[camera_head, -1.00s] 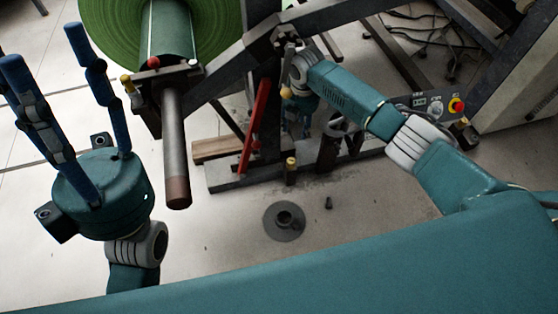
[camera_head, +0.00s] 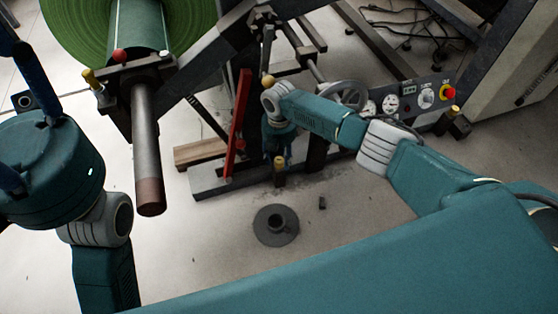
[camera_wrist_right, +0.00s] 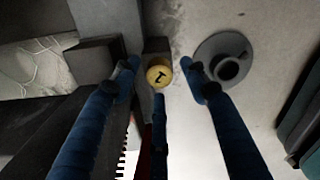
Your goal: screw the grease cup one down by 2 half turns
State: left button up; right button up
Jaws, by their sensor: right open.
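A grease cup with a round yellow cap (camera_head: 279,162) stands on a short dark post by the machine's foot. In the right wrist view its cap (camera_wrist_right: 159,75) faces me and carries a dark mark. My right gripper (camera_head: 277,148) points down just above it. In the wrist view the blue fingers are spread around the cap, with visible gaps at the left and right fingers. I cannot tell whether the middle finger touches it. My left gripper (camera_head: 22,125) is at the left edge, its fingers apart, empty and partly out of view.
Other yellow caps show by the roll shaft (camera_head: 92,80), beside my right wrist (camera_head: 267,80) and near the control panel (camera_head: 453,112). A red lever (camera_head: 238,125) stands left of my right gripper. A grey flanged disc (camera_head: 276,226) lies on the floor. A green roll (camera_head: 75,35) is at upper left.

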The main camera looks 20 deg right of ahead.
jog(key=shift+f, duration=0.2)
grip_shut()
dwell(0.3)
